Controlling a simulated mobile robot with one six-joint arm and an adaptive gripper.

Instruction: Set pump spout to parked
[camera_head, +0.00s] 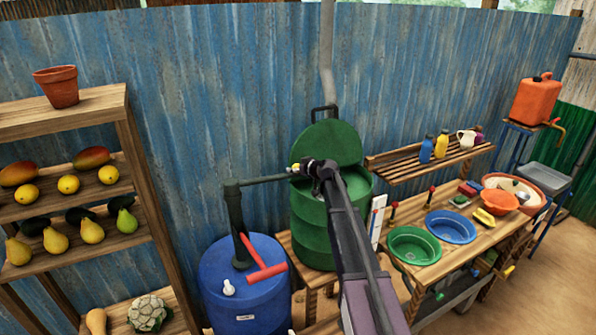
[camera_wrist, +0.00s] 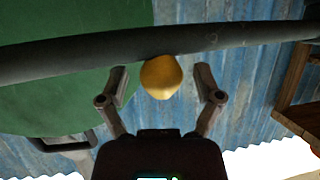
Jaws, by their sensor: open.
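The pump (camera_head: 234,212) is a dark green post on the blue drum. Its spout (camera_head: 264,180) is a thin dark pipe that runs right from the post's top to the green barrel's lid. In the wrist view the spout (camera_wrist: 60,58) crosses the upper part of the picture. A yellow knob (camera_head: 296,168) sits on the spout near its right end; it shows large in the wrist view (camera_wrist: 161,77). My gripper (camera_wrist: 161,86) is open, its two fingers on either side of the knob with gaps to both. In the head view my gripper (camera_head: 303,168) is at the spout's end.
The blue drum (camera_head: 245,290) with a red pump handle (camera_head: 266,272) stands at lower middle. The green barrel (camera_head: 312,232) with its raised lid is behind my arm. A fruit shelf (camera_head: 140,180) is left; a table with basins (camera_head: 414,246) is right.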

